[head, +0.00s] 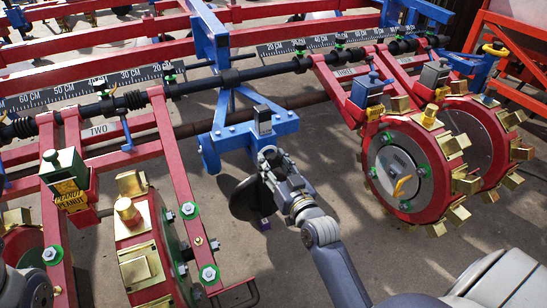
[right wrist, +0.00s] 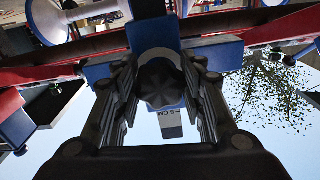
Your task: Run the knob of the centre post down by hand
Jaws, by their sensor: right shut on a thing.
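The centre post is part of the blue bracket (head: 240,135) in the middle of the red frame. A small dark piece with a pale face (head: 263,120) stands on it. My right gripper (head: 269,158) is just in front of and below this piece. In the right wrist view, the fingers of my right gripper (right wrist: 160,78) are closed around a dark, fluted knob (right wrist: 162,88). A pale scale plate marked in CM (right wrist: 171,124) shows beyond the knob. In the head view the knob is hidden by the gripper. My left gripper is not in view.
A black disc (head: 247,199) sits below the bracket, close to my right gripper. Red wheels with brass cups (head: 399,165) stand on the right. A planter unit with a green-topped box (head: 65,170) stands on the left. Bare floor (head: 320,160) lies right of the gripper.

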